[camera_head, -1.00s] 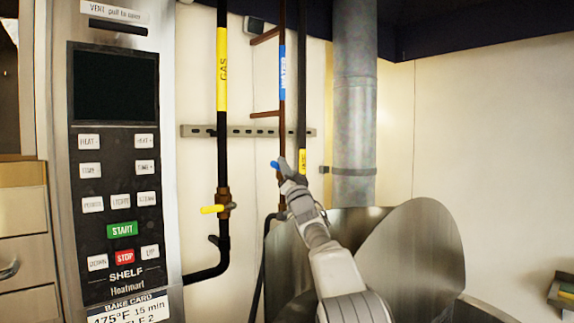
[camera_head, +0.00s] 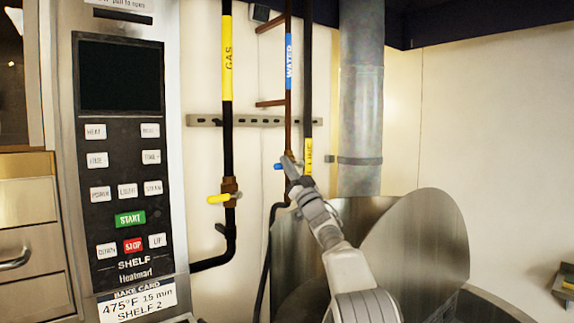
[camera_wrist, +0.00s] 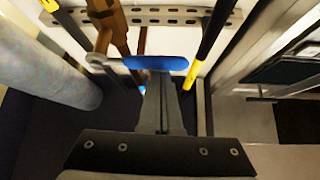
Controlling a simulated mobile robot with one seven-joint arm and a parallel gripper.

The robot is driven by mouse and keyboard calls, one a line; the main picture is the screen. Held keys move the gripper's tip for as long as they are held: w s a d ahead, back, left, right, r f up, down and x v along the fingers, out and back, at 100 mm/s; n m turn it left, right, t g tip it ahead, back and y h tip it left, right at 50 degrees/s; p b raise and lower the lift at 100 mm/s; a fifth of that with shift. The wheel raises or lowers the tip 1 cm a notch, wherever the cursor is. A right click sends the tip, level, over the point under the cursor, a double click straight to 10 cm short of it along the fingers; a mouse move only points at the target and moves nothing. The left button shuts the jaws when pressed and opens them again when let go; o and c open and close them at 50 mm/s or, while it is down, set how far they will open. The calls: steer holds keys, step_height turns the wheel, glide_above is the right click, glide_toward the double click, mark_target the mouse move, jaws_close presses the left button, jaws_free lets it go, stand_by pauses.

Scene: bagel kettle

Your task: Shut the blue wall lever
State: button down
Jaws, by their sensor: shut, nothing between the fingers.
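The blue wall lever (camera_head: 279,166) sits on the copper water pipe (camera_head: 288,120) with the blue label. In the head view its blue end points left, roughly level, and the rest is hidden behind my gripper. My gripper (camera_head: 287,158) is shut and empty, with its tips right at the lever. In the wrist view the blue handle (camera_wrist: 156,63) lies crosswise just beyond the tips of my closed fingers (camera_wrist: 158,78). The tips look very close to it or touching; I cannot tell which.
A yellow lever (camera_head: 218,199) on the black gas pipe (camera_head: 228,130) is to the left. A dark pipe (camera_head: 307,90) with a yellow label runs close on the right. A slotted rail (camera_head: 245,120) crosses behind. A steel kettle (camera_head: 415,240) stands at lower right.

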stand_by(0.3)
steer(key=s+d+r+m+h, duration=0.3)
steer(key=s+d+r+h, duration=0.15)
steer(key=d+r, duration=0.3)
steer(key=s+d+r+m+h, duration=0.4)
steer(key=d+r+h, duration=0.2)
steer(key=d, duration=0.2)
steer(key=s+a+f+n+g, duration=0.1)
steer(key=s+f+g, duration=0.4)
steer(key=s+f, duration=0.7)
steer(key=s+a+f+g+h, duration=0.1)
steer(key=s+a+f+g, duration=0.3)
steer(key=s+f, duration=0.9)
steer(key=s+a+f+n+g+h, duration=0.1)
steer(key=s+f+g, duration=0.6)
steer(key=s, duration=1.9)
step_height(320, 180, down, 6)
steer(key=shift+a+f+n+g+p, duration=0.1)
steer(key=shift+a+n+g+p, duration=0.25)
steer(key=shift+a, duration=0.35)
